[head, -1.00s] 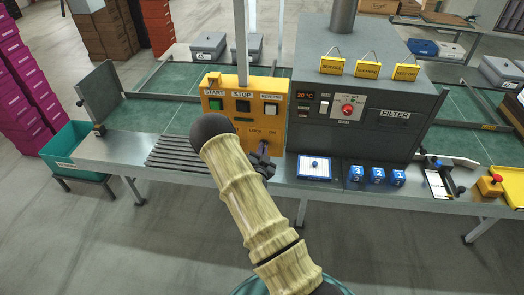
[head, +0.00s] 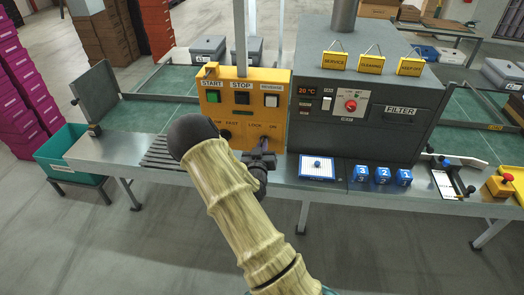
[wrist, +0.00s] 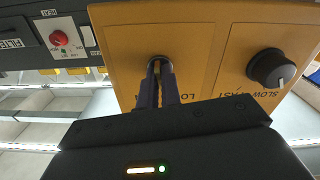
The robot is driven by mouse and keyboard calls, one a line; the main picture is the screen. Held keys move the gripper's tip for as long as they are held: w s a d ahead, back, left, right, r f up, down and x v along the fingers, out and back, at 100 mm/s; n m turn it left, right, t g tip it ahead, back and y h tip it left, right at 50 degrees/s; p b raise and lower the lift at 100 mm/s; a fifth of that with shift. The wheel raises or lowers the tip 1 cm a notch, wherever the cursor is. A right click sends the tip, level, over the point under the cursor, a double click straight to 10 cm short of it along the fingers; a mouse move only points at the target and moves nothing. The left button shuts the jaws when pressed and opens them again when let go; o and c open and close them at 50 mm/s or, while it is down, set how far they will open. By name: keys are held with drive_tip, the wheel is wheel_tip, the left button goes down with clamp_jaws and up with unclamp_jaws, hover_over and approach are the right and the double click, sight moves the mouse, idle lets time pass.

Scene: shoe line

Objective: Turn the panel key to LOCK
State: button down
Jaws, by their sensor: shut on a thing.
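The yellow panel (head: 208,118) stands upright on the line, with LOCK and ON printed above its key area. In the head view the key is hidden behind my gripper (head: 266,150), which is at the panel's lower right. In the wrist view, which looks upside down, my gripper (wrist: 159,85) has its two dark fingers close together at the round key lock (wrist: 158,61). They are shut on the key, which is mostly covered by the fingertips. Which mark the key points at cannot be told.
A black SLOW/FAST knob (wrist: 270,68) sits beside the key lock. Green START (head: 212,97), black STOP (head: 242,98) and white (head: 271,100) buttons are above. A grey machine (head: 360,125) stands close on the right. A slatted rack (head: 160,155) lies left of my arm.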

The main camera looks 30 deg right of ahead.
drive_tip(key=n+b, duration=0.2)
drive_tip(key=n, duration=0.2)
drive_tip(key=shift+a+n, duration=0.1)
drive_tip(key=shift+n, duration=0.3)
drive_tip(key=c, duration=1.6)
unclamp_jaws()
drive_tip(key=p+v, duration=0.5)
drive_tip(key=v, duration=1.2)
drive_tip(key=shift+a, duration=0.15)
